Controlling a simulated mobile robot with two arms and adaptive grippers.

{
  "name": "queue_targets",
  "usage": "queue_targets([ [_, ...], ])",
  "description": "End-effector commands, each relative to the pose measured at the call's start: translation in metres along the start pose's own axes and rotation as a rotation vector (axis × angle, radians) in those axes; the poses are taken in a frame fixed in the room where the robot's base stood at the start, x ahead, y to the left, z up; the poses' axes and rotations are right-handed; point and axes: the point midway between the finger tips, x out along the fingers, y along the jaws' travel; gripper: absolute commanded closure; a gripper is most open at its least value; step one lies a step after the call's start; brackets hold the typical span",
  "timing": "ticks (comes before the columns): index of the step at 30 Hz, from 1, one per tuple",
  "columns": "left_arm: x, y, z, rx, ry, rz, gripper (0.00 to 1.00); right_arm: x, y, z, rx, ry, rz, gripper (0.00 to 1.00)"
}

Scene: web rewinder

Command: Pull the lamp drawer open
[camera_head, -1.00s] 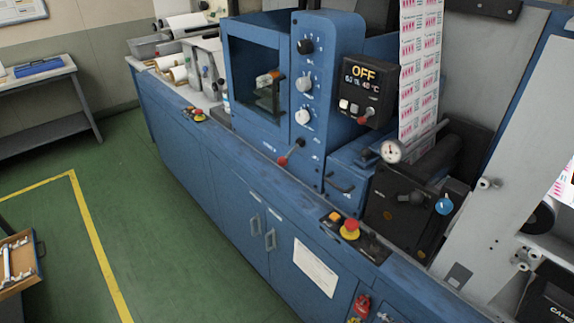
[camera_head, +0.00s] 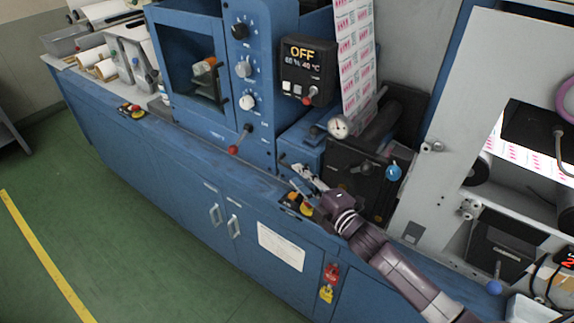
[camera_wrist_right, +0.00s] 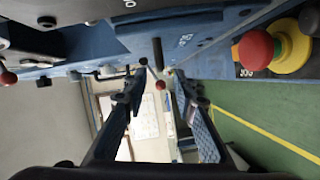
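The blue lamp drawer (camera_head: 303,146) is in the machine front, right of the control column in the head view; it looks closed. Its dark handle is mostly hidden by my gripper in that view. My right gripper (camera_head: 303,180) is at the drawer's front, just above the ledge. In the right wrist view its two fingers (camera_wrist_right: 160,82) are apart, with nothing clearly gripped. A dark bar (camera_wrist_right: 157,52) shows just beyond the fingertips; I cannot tell whether they touch it. My left gripper is out of view.
A red emergency button (camera_wrist_right: 257,49) on a yellow base is close beside the gripper. A red-knobbed lever (camera_head: 234,149) is left of the drawer. A gauge (camera_head: 340,127) and black block with a blue knob (camera_head: 393,172) are to its right. Green floor (camera_head: 120,240) is clear in front.

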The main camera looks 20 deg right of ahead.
Motion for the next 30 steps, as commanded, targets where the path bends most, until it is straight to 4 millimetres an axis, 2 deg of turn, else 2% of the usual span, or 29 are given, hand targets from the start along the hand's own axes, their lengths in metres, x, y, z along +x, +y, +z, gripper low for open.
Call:
queue_targets([
  [6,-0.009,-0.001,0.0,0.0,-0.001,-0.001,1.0,0.034,0.003,-0.001,0.004,-0.001,0.002,0.74],
  [13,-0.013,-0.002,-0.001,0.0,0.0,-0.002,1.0,0.058,0.001,-0.001,0.005,-0.001,0.0,0.74],
  [25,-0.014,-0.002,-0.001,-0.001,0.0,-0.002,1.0,0.065,0.0,-0.001,0.004,-0.001,-0.001,0.74],
  [26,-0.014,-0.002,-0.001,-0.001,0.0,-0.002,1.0,0.065,0.0,-0.001,0.004,-0.001,-0.001,0.75],
  [30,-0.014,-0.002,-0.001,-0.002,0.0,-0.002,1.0,0.065,0.0,0.0,0.004,-0.001,-0.001,0.91],
])
